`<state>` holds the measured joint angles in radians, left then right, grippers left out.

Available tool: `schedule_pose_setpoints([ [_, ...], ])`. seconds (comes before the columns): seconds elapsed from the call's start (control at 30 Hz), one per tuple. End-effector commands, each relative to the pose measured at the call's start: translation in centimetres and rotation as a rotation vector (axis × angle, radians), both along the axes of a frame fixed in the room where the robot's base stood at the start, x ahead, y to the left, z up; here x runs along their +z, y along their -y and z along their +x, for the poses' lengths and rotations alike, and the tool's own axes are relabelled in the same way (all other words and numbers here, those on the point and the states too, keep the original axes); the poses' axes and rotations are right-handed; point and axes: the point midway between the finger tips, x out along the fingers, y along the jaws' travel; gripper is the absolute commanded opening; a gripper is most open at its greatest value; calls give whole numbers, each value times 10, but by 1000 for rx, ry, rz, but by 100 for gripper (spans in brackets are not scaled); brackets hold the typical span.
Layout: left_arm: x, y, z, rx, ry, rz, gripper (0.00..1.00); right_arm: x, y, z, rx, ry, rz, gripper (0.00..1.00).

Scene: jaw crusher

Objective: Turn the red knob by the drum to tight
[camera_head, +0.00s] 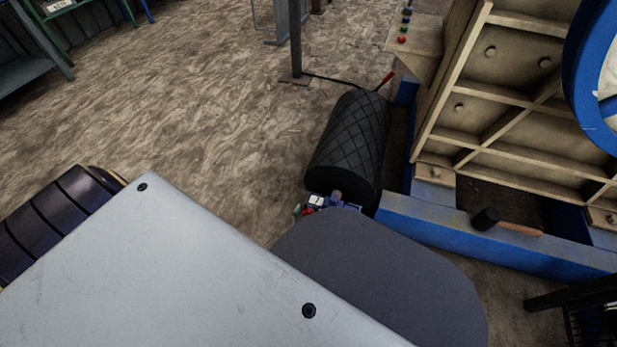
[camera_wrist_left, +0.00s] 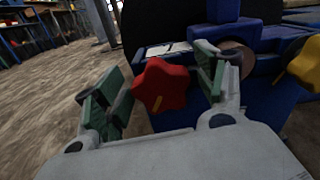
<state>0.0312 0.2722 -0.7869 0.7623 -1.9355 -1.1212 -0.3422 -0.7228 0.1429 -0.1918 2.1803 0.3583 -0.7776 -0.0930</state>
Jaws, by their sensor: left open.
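The red knob (camera_wrist_left: 163,83) is a lobed star shape with a small yellow mark near its lower left edge. It sits in front of blue machinery (camera_wrist_left: 258,100) in the left wrist view. My left gripper (camera_wrist_left: 158,82) is open, with a green-padded finger on each side of the knob. The right finger is close to the knob; contact cannot be told. In the head view, a small patch of the red knob (camera_head: 308,211) shows at the near end of the black drum (camera_head: 349,140), mostly hidden by my arm. My right gripper is not in view.
A yellow knob (camera_wrist_left: 307,65) stands at the right in the wrist view. A blue beam (camera_head: 430,222) runs right of the drum, with a hammer (camera_head: 508,226) on it. A beige ribbed machine wall (camera_head: 510,67) rises beyond. Open floor (camera_head: 200,110) lies left of the drum.

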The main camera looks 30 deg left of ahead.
Motion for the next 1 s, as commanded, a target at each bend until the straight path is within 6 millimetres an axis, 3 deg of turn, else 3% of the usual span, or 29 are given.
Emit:
schedule_pose_setpoints([
  [1.0,43,-1,-1,0,0,-1,71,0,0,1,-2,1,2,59],
])
